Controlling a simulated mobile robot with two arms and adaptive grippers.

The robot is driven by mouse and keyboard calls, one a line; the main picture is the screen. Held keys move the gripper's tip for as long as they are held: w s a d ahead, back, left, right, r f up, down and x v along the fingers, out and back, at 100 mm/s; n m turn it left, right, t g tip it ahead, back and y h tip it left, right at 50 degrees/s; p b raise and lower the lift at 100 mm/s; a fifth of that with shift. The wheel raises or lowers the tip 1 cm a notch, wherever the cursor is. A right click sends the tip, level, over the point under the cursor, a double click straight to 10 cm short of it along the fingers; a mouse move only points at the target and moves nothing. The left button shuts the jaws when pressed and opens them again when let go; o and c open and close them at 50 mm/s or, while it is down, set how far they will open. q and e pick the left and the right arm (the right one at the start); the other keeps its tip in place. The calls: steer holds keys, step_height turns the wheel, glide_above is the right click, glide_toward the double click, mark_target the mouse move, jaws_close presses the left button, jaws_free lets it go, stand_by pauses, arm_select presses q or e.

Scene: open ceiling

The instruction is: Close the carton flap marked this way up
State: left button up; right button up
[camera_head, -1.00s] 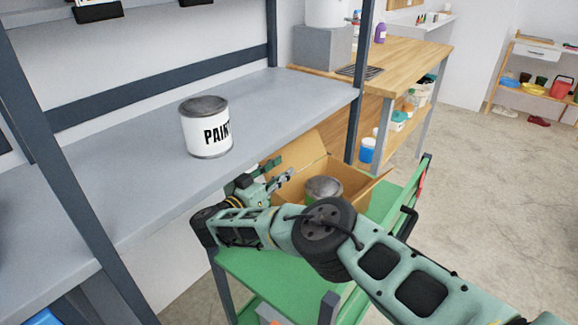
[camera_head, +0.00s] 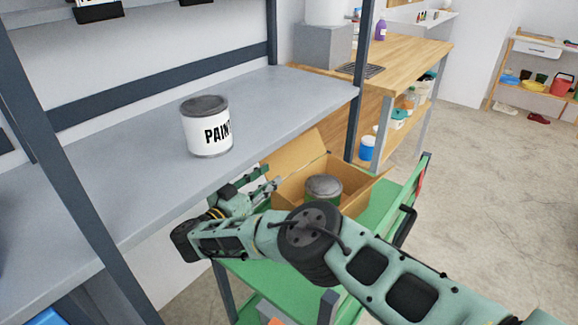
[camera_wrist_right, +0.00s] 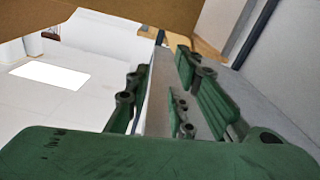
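An open cardboard carton (camera_head: 350,201) stands on the green cart, with a grey-lidded green can (camera_head: 323,187) inside. One flap (camera_head: 297,155) stands raised at its back left, and another (camera_head: 365,190) sticks out at the right. No lettering is readable on the flaps. Brown cardboard (camera_wrist_right: 215,12) also crosses the top of the right wrist view. My right gripper (camera_head: 270,184) is at the carton's left side, near the raised flap; its fingers (camera_wrist_right: 165,95) are apart with nothing between them. Contact with the carton cannot be told. My arm hides the carton's front. My left gripper is out of view.
A grey shelf (camera_head: 120,165) with a white paint can (camera_head: 207,128) runs close along the left of the carton. A dark shelf post (camera_head: 358,90) rises behind it. The green cart (camera_head: 375,222) has a dark handle at the right. Open floor lies further right.

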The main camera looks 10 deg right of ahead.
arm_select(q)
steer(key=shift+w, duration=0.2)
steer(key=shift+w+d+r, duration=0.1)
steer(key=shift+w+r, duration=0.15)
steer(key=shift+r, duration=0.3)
arm_select(e)
steer(key=v, duration=0.7)
steer(key=shift+s+a, duration=0.2)
steer(key=shift+a, duration=0.05)
